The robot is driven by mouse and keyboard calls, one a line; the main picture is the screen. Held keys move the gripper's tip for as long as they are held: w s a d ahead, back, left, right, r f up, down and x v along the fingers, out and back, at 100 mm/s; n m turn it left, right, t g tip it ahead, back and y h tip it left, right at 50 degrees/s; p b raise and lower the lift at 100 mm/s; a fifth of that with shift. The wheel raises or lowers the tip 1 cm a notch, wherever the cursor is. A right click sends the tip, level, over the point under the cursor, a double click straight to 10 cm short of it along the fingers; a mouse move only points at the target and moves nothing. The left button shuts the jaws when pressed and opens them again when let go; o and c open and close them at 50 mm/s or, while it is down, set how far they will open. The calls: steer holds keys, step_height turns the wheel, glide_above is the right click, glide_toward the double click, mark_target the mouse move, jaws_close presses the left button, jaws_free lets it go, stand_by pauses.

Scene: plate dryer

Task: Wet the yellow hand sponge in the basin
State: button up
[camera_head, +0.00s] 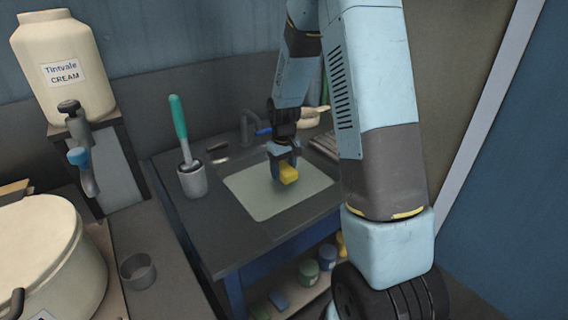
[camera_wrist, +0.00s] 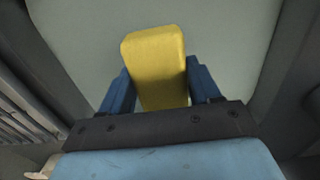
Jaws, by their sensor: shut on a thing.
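The yellow hand sponge (camera_head: 288,174) is a small block held by my gripper (camera_head: 284,158) over the basin (camera_head: 255,198). In the wrist view, the sponge (camera_wrist: 155,62) sits between the two blue fingers of my gripper (camera_wrist: 160,88), which are shut on it from both sides. The pale grey-green surface of the basin (camera_wrist: 225,40) fills the picture behind it. I cannot tell whether the sponge touches that surface or is wet.
A faucet (camera_head: 250,125) stands behind the basin. A green-handled brush (camera_head: 178,118) stands in a grey holder (camera_head: 192,180) to the left. A cream dispenser (camera_head: 62,65), a large pot (camera_head: 45,255) and a metal cup (camera_head: 137,271) are further left. Several containers (camera_head: 308,271) stand on a shelf below.

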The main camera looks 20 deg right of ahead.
steer(key=shift+f, duration=5.15)
steer(key=shift+r, duration=7.5)
